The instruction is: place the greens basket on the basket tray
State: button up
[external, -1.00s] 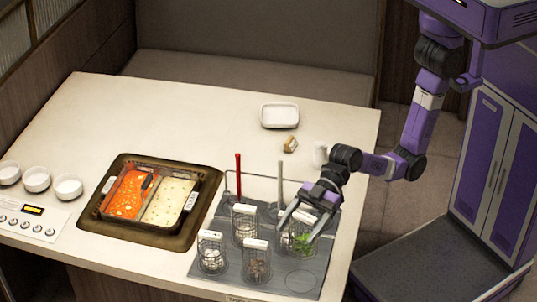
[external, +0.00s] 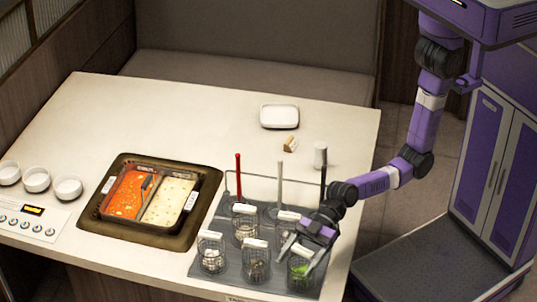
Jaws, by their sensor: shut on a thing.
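The greens basket (external: 301,275), a wire basket with green leaves in it, is at the front right corner of the grey basket tray (external: 231,271). My gripper (external: 297,252) is shut on the top of this basket, and its fingers hide part of the rim. The basket looks upright over the front right spot of the tray. I cannot tell whether its bottom touches the tray.
Several other wire baskets, such as the front middle one (external: 256,266) and the front left one (external: 211,258), stand close by. Ladles with red (external: 238,178) and grey (external: 280,185) handles rise behind. A two-part soup pot (external: 144,194) is to the left.

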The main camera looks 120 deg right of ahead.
jog(key=shift+f, duration=0.1)
jog(key=o, duration=2.1)
jog(key=shift+r, duration=0.2)
jog(key=v, duration=1.2)
jog(key=shift+d, duration=0.1)
